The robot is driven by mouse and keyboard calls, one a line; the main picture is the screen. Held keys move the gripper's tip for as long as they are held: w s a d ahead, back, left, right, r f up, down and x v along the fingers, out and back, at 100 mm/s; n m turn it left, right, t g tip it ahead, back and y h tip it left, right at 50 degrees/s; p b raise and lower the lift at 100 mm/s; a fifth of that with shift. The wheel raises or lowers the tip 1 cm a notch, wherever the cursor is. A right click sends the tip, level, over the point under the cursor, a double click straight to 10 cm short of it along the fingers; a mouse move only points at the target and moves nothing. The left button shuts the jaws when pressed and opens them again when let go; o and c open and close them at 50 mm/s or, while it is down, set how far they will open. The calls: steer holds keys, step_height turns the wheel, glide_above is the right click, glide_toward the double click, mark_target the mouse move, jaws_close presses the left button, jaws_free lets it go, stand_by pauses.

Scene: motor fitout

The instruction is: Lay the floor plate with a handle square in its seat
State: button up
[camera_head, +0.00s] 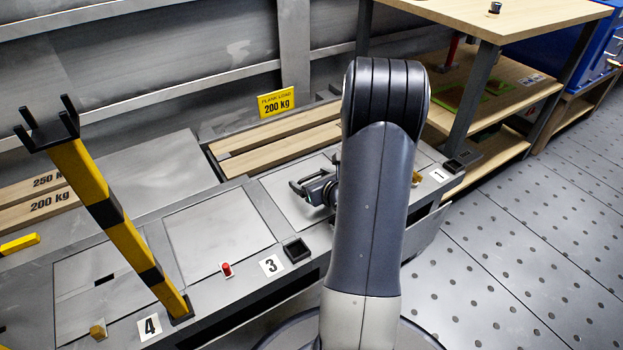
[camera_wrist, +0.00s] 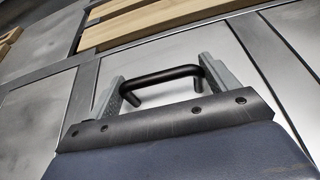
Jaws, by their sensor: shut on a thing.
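The floor plate (camera_head: 277,192) is a flat grey panel in the long grey platform, left of my arm in the head view. It fills much of the wrist view (camera_wrist: 185,52), with dark seams or edges on its left and right. Its black bar handle (camera_wrist: 160,76) lies between my two grey fingers. My gripper (camera_head: 312,188) is shut on this handle; it also shows in the wrist view (camera_wrist: 168,85). The plate looks about level with the platform, but I cannot tell whether it sits flush. My arm hides its right side in the head view.
A yellow-black post (camera_head: 97,195) stands on the platform at left. Wooden planks (camera_head: 275,150) and a yellow 200 kg sign (camera_head: 275,102) are behind the plate. A black socket (camera_head: 297,250) is in front. A wooden shelf unit (camera_head: 470,15) stands at right; the perforated floor (camera_head: 530,240) is clear.

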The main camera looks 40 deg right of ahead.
steer(key=o, duration=1.3)
steer(key=p+v, duration=0.3)
steer(key=v, duration=0.6)
steer(key=shift+s+r, duration=0.2)
steer(key=shift+s, duration=0.1)
steer(key=shift+s+r+p, duration=0.15)
steer(key=shift+s+p, duration=0.2)
steer(key=shift+s, duration=0.2)
steer(key=shift+w, duration=0.1)
